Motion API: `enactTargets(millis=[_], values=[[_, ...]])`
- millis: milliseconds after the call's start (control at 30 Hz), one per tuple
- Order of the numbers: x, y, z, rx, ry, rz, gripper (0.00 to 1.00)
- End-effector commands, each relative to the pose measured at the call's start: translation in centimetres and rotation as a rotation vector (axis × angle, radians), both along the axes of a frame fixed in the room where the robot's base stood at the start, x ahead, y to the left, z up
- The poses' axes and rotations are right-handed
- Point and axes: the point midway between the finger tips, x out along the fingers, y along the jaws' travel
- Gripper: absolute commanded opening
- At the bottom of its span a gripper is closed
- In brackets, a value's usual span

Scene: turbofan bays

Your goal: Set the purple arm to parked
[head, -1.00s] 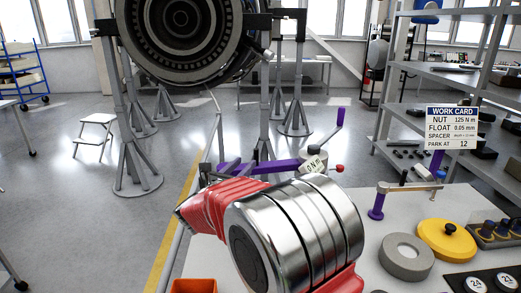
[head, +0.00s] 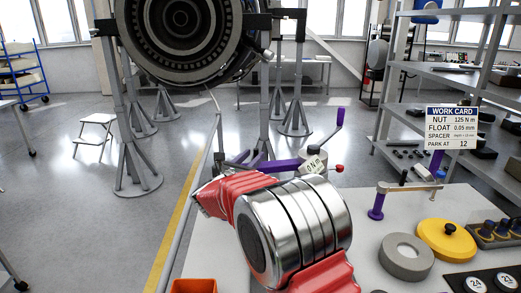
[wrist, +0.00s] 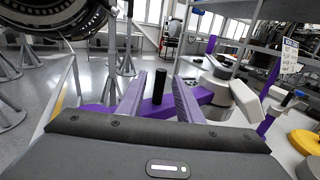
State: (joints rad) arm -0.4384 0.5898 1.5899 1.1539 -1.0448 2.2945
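The purple arm (head: 285,166) is a flat bar running left from a pale hub with an "N m" label (head: 315,163). In the head view my own wrist hides much of it. In the wrist view the purple arm (wrist: 203,96) lies low across the picture, and a black upright post (wrist: 160,86) stands on it. My gripper (wrist: 160,92) is open. Its two fingers are on either side of the black post, with a visible gap on both sides. The fingertips are hidden in the head view.
A work card (head: 452,128) reads "PARK AT 12". On the bench to the right are a grey ring (head: 406,248), a yellow disc (head: 447,232) and a purple-footed stand (head: 376,207). An orange bin (head: 194,286) is at the front. The engine (head: 185,35) hangs behind.

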Motion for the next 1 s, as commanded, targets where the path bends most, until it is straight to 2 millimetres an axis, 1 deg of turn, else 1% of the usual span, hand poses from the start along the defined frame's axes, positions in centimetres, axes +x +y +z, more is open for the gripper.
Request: enactTargets(millis=[33, 200, 300, 433, 600, 833, 867, 1000], values=[[0.8, -0.5, -0.1, 0.000, 0.000, -0.003, 0.33], [3.1, -1.7, -0.1, 0.000, 0.000, -0.002, 0.33], [4.4, -2.3, -0.1, 0.000, 0.000, -0.002, 0.33], [5.6, -2.9, -0.1, -0.001, 0.000, 0.000, 0.33], [6.3, -3.2, -0.1, -0.001, 0.000, 0.000, 0.33], [6.3, -3.3, 0.0, -0.001, 0.000, 0.000, 0.33], [6.3, -3.3, 0.0, -0.001, 0.000, 0.000, 0.32], [6.3, -3.2, 0.0, -0.001, 0.000, 0.000, 0.22]])
